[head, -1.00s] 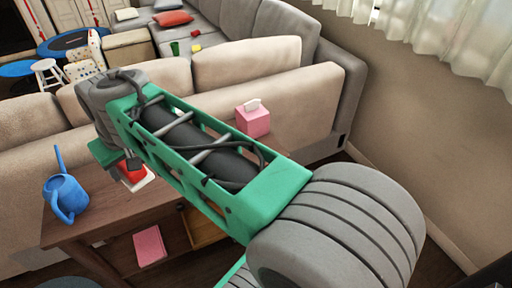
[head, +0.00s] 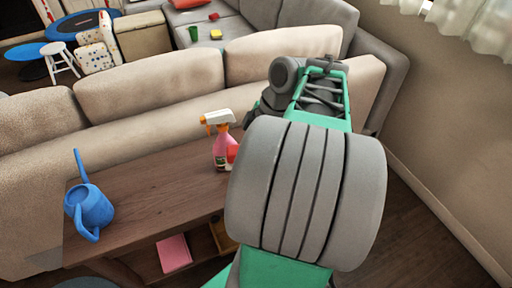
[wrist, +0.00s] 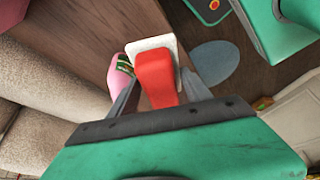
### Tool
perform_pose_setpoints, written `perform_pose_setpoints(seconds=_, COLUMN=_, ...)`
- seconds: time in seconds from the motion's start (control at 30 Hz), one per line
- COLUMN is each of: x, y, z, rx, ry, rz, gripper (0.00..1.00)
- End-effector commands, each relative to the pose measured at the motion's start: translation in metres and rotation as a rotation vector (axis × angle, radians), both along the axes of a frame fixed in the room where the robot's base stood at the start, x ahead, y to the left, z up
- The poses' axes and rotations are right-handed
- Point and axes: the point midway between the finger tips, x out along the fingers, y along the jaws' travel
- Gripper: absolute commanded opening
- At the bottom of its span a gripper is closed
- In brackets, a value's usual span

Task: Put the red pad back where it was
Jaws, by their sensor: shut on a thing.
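The red pad (wrist: 155,75) shows in the wrist view as a red block with a white slab (wrist: 152,44) at its far end. My gripper (wrist: 158,85) is shut on it, with a grey finger on each side. In the head view my arm hides the gripper and most or all of the pad. A small red patch shows there beside the spray bottle (head: 221,140), and I cannot tell whether it is the pad. The pink bottle also shows in the wrist view (wrist: 120,75), just left of the pad.
A brown wooden table (head: 150,192) stands behind the beige sofa (head: 150,85). A blue watering can (head: 90,210) is at its left end. A pink flat item (head: 173,253) lies on the lower shelf. The tabletop between can and bottle is clear.

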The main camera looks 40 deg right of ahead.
Motion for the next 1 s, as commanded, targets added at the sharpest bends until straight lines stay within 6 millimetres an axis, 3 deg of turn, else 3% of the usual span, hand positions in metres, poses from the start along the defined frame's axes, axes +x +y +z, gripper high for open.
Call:
perform_pose_setpoints(seconds=0.2, x=0.023, y=-0.051, z=-0.026, rx=0.004, ry=0.004, rz=-0.018, gripper=0.13)
perform_pose_setpoints(seconds=0.33, x=0.037, y=-0.076, z=-0.038, rx=0.003, ry=0.002, rz=-0.020, gripper=0.13)
perform_pose_setpoints(seconds=0.5, x=0.050, y=-0.098, z=-0.070, rx=0.002, ry=0.003, rz=-0.020, gripper=0.13)
perform_pose_setpoints(seconds=0.77, x=0.062, y=-0.117, z=-0.097, rx=0.001, ry=0.002, rz=-0.019, gripper=0.13)
perform_pose_setpoints(seconds=0.9, x=0.063, y=-0.117, z=-0.123, rx=0.002, ry=0.003, rz=-0.017, gripper=0.13)
perform_pose_setpoints(seconds=1.0, x=0.063, y=-0.118, z=-0.128, rx=-0.001, ry=0.000, rz=-0.017, gripper=0.13)
